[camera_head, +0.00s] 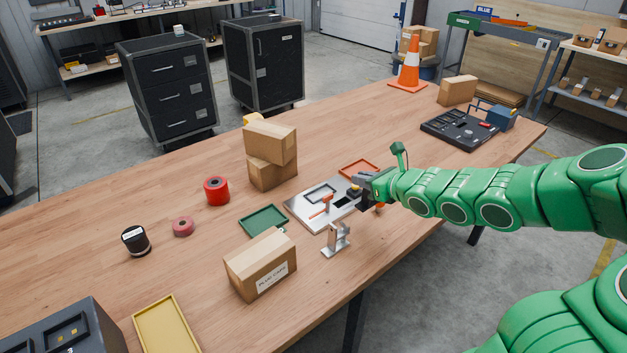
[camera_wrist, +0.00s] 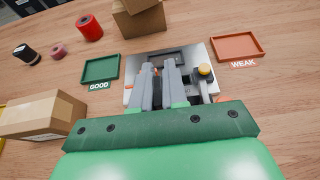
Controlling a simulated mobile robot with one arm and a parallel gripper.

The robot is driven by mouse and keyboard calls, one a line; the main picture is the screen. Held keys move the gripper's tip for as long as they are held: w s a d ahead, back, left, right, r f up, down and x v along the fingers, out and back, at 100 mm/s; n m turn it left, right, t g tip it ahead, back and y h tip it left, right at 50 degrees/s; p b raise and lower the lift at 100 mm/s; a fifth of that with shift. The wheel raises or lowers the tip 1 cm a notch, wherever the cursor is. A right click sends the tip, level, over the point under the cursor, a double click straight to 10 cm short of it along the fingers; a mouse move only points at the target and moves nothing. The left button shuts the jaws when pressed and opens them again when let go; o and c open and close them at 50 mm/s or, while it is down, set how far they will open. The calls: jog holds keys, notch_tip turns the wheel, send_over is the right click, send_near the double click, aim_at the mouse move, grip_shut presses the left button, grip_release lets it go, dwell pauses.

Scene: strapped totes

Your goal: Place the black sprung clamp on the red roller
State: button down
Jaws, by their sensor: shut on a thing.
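My gripper (camera_head: 361,190) is over the metal test plate (camera_head: 301,211), at its right end. In the wrist view its grey fingers (camera_wrist: 158,67) point over the plate and are close together. They are shut on a small dark piece, probably the black sprung clamp; the fingers hide most of it. A small orange-red part (camera_head: 326,204) stands on the plate, left of my gripper; I cannot tell whether it is the red roller. A larger red roll (camera_head: 217,191) lies on the table to the left, also in the wrist view (camera_wrist: 89,27).
A green GOOD tray (camera_wrist: 85,80) is left of the plate, an orange WEAK tray (camera_wrist: 257,53) right. A metal bracket (camera_head: 337,241) and a carton (camera_head: 261,268) stand in front. Stacked cartons (camera_head: 270,158) are behind. A yellow-topped knob (camera_wrist: 205,70) is at the plate's right.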

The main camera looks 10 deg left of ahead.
jog(key=shift+r, duration=0.1)
jog(key=w+a+r+n+g+y, duration=0.1)
jog(key=w+a+r+n+g, duration=0.15)
jog(key=a, duration=0.65)
jog(key=w+a+r+n+g+y, duration=0.2)
jog(key=a+r, duration=0.2)
jog(key=a, duration=0.5)
jog(key=s+a+r+n+g, duration=0.25)
jog(key=s+a, duration=0.25)
jog(key=a, duration=0.5)
jog(key=s+a+r+n+g, duration=0.1)
jog(key=s+a+n+g, duration=0.2)
jog(key=a, duration=0.7)
jog(key=w+a+f+m+y, duration=0.1)
jog(key=w+a+f, duration=0.7)
jog(key=w+f, duration=0.1)
jog(key=shift+w+f, duration=0.2)
jog(key=shift+w, duration=0.05)
